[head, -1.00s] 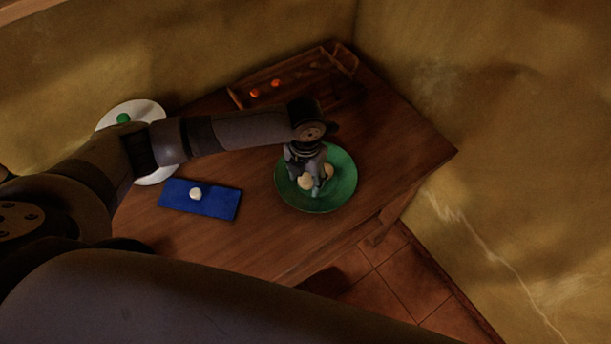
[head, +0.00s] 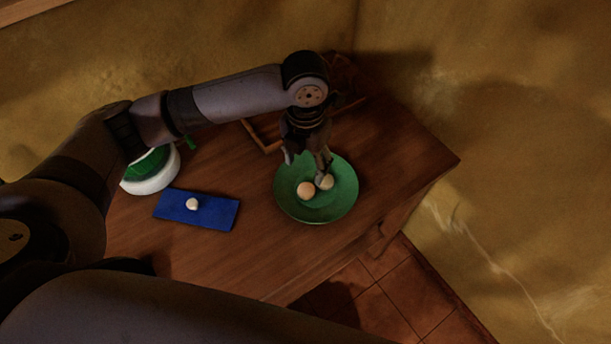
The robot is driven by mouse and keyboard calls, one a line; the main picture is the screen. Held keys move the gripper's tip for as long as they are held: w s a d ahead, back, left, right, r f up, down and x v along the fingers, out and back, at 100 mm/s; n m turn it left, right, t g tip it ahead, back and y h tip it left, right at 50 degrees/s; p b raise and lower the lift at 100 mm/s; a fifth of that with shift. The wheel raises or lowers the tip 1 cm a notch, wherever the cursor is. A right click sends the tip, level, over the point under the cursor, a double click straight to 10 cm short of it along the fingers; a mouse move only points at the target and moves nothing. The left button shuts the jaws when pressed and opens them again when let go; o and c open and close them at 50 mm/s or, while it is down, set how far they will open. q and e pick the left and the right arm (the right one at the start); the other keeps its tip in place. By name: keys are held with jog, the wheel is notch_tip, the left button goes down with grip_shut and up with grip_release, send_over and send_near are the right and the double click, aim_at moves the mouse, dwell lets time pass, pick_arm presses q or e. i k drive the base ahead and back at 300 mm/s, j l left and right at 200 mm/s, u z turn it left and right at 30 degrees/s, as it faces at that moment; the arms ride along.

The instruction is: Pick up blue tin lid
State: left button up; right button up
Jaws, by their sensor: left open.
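The blue tin lid (head: 220,214) is a flat blue rectangle with a small white knob (head: 192,204). It lies on the wooden table, left of the middle, and nothing covers it. My left gripper (head: 308,165) is open and points down over the green plate (head: 340,204), to the right of the lid and well apart from it. One fingertip overlaps a pale ball on the plate in this view; I cannot tell if they touch. My right gripper is not in view.
Two pale round balls (head: 306,191) lie on the green plate. A round white and green item (head: 150,184) stands left of the lid, partly hidden by my arm. A wooden rack (head: 262,139) at the back is mostly hidden. The table front is clear.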

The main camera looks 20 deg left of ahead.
aim_at(200, 209)
jog(key=k+l, duration=0.2)
jog(key=k, duration=0.3)
jog(key=k+l, duration=0.2)
jog(key=k, duration=0.25)
jog(key=k+l, duration=0.25)
jog(key=k, duration=0.25)
